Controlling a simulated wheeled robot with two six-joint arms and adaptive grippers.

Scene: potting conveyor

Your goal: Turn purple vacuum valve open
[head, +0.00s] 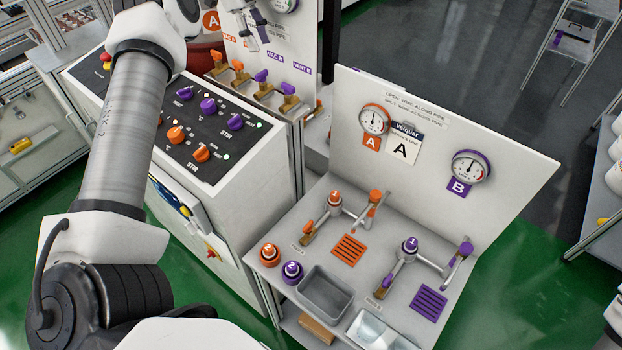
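Two purple-handled valves stand in a row on the ledge below the labelled back panel, the left one (261,76) and the right one (287,88). Purple tags reading VAC B (275,57) and VENT B (302,68) are above them. The left one appears to match VAC B. Whether its handle lies along or across the pipe is too small to tell. My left gripper (257,32) is at the top edge, above the valves and apart from them. Its dark fingers look spread and empty; part of it is cut off. My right gripper is out of view.
Orange-handled valves (237,66) are left of the purple ones. A console with purple and orange knobs (190,125) stands in front. At right is a bench with gauges (470,169), purple and orange fittings and a grey bin (325,292).

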